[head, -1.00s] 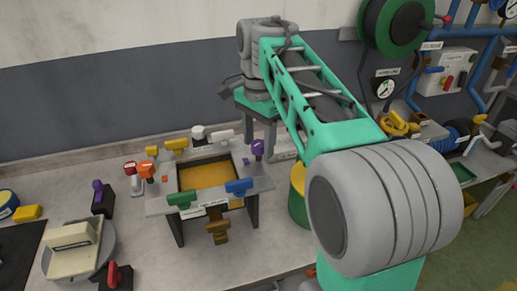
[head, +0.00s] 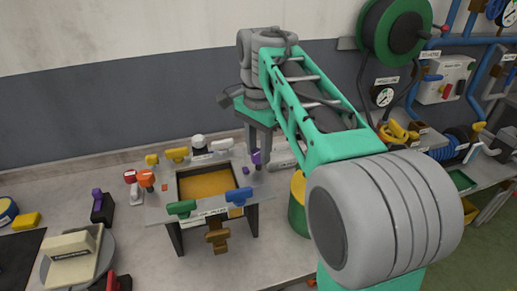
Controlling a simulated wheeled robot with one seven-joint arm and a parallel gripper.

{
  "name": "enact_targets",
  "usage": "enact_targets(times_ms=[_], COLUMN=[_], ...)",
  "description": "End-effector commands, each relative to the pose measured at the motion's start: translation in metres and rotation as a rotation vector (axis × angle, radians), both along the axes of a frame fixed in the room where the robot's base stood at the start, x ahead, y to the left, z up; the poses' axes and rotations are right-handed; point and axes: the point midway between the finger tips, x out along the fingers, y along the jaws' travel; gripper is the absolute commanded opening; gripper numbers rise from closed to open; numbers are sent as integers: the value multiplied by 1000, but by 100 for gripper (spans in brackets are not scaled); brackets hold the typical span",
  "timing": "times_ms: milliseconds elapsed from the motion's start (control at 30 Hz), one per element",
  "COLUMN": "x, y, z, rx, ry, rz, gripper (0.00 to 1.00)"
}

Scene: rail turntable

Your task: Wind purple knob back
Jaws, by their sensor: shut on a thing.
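The purple knob (head: 256,157) stands at the right edge of a grey frame (head: 158,214) around an orange-yellow panel. My gripper (head: 258,150) reaches down to it from above, its fingers around the knob's upper part. It is shut on the knob, and the fingers partly hide it. A second purple handle (head: 97,200) sits on a black block at the left, apart from my gripper.
Green (head: 181,208), blue (head: 239,195), yellow (head: 176,154) and orange (head: 147,179) knobs ring the frame. A green-and-yellow drum (head: 298,205) stands just right of it. A turntable plate (head: 88,274) lies lower left. Bare bench shows front centre.

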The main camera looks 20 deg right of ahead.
Motion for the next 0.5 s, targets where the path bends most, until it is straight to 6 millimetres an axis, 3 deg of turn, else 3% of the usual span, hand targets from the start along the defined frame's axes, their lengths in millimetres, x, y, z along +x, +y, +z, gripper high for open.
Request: enact_targets(times_ms=[500], x=[0], y=[-1], z=[-1], rx=[-1], ry=[0], rz=[175], gripper=[0])
